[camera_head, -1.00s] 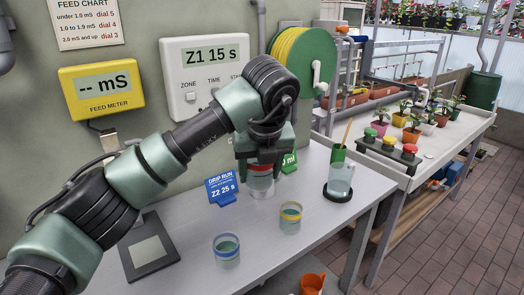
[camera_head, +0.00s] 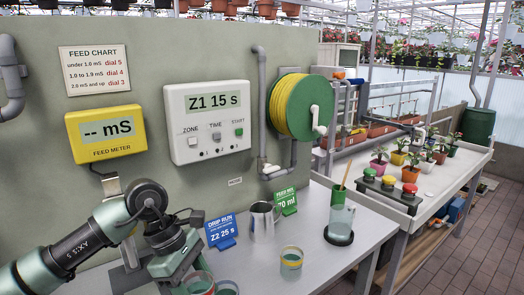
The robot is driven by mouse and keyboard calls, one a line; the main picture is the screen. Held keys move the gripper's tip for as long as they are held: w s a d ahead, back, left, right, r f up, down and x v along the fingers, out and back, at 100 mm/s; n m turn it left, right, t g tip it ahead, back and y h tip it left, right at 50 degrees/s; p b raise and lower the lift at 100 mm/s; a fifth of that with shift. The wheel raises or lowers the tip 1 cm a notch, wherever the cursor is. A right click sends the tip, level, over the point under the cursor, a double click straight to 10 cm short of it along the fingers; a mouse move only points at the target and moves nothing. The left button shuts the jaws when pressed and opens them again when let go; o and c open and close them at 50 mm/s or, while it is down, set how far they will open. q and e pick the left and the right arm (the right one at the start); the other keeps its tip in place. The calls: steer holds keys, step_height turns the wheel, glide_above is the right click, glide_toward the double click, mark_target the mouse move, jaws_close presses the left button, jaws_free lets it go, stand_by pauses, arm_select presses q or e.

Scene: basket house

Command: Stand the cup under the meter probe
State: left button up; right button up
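A clear cup with a red band (camera_head: 200,284) is low in the view, at the fingertips of my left gripper (camera_head: 185,268). The gripper appears closed around it, though the fingers are partly hidden and the bottom edge cuts the cup off. The yellow feed meter (camera_head: 106,132) on the wall reads "-- mS". Its probe holder (camera_head: 111,187) hangs below on a cable, partly behind my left arm. The dark pad (camera_head: 122,279) under it is mostly covered by the arm. The probe tip is hidden. My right gripper is out of view.
A blue-banded cup (camera_head: 228,289) stands close right of the red-banded one, and a yellow-banded cup (camera_head: 291,262) farther right. A metal jug (camera_head: 262,222) stands behind, between the blue sign (camera_head: 221,230) and green sign (camera_head: 285,201).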

arm_select(q)
steer(key=s+a+f+m+g, duration=0.1)
steer(key=s+m, duration=0.1)
steer(key=s+a+f+m+y, duration=0.1)
steer(key=s+m, duration=0.1)
steer(key=m, duration=0.1)
steer(key=s+a+m+g, duration=0.1)
steer(key=s+m, duration=0.1)
steer(key=m, duration=0.1)
steer(key=shift+s+a+f+g+y, duration=0.2)
steer(key=shift+a+f+g+y, duration=0.1)
steer(key=shift+a+f+y, duration=0.1)
steer(key=s+a+f+m+y, duration=0.1)
steer(key=s+a+m+y, duration=0.1)
steer(key=s+m, duration=0.4)
steer(key=shift+s+a+f+m+g+y+p, duration=0.3)
steer(key=shift+a+m+p, duration=0.1)
steer(key=shift+m, duration=0.1)
steer(key=shift+w+d+r, duration=0.1)
steer(key=shift+a, duration=0.2)
